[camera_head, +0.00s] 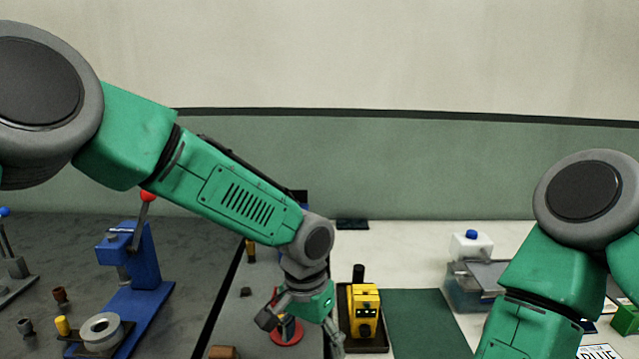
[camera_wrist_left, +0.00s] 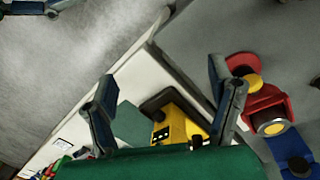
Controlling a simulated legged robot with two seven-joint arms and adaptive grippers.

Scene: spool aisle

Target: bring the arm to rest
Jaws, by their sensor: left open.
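My left arm, green and grey, reaches in from the left in the head view. Its gripper (camera_head: 302,332) points down over the middle bench, just left of a yellow device. In the left wrist view the two dark fingers of the left gripper (camera_wrist_left: 165,108) stand wide apart with nothing held between them. The yellow device (camera_head: 364,311) sits in a dark tray (camera_head: 376,346); it also shows between and beyond the fingers in the wrist view (camera_wrist_left: 175,126). My right arm comes in from the right and runs out of the bottom edge; its gripper is out of view.
A blue press (camera_head: 143,262) with a red-knobbed lever and a metal spool (camera_head: 101,332) stand at left. A red round base (camera_head: 288,334) is right behind the left gripper. A green mat (camera_head: 425,320) lies bare; a clear bin (camera_head: 465,290) and white bottle (camera_head: 471,246) are farther right.

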